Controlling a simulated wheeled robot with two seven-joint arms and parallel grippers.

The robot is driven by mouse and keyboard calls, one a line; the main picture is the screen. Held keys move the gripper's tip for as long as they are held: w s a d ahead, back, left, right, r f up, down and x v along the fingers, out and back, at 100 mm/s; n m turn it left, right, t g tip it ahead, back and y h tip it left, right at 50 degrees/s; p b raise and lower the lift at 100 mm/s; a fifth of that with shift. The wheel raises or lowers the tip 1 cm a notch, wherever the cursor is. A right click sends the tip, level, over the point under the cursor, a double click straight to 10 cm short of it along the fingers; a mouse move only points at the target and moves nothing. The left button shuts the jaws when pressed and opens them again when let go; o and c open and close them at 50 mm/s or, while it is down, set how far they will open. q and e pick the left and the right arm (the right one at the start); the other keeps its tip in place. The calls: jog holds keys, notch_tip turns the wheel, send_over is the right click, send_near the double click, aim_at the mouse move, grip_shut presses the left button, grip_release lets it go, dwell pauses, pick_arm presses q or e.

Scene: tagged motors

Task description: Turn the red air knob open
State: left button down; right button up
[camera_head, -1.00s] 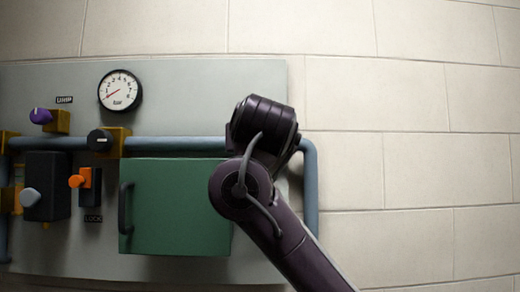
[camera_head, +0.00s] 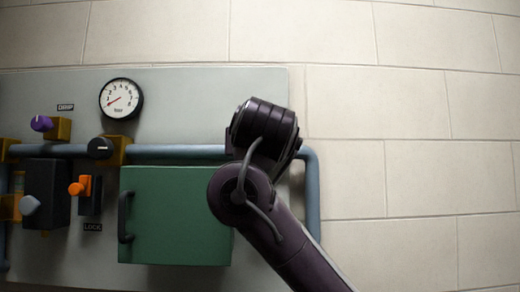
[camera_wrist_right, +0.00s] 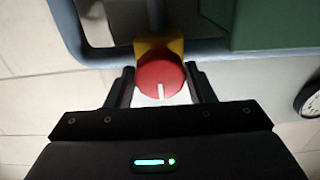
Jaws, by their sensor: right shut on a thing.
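The red air knob (camera_wrist_right: 160,78) shows in the right wrist view, with a white mark on its face pointing toward the bottom of the picture. It sits on a yellow fitting (camera_wrist_right: 142,45) on the blue pipe. My right gripper (camera_wrist_right: 161,84) is shut on the red knob, one finger on each side. In the head view my right arm covers the knob and the gripper. My left gripper is in neither view.
The grey panel (camera_head: 210,105) carries a gauge (camera_head: 121,98), a green box (camera_head: 175,215) with a dark handle, a black knob (camera_head: 100,148), a purple knob (camera_head: 41,123) and an orange lever (camera_head: 78,188). Bare block wall (camera_head: 420,180) lies to the right.

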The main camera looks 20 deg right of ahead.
pick_arm(q)
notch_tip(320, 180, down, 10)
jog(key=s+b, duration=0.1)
jog(key=b, duration=0.8)
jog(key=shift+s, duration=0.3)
pick_arm(e)
jog(key=shift+m, duration=8.9)
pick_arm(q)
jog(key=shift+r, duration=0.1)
pick_arm(e)
jog(key=o, duration=1)
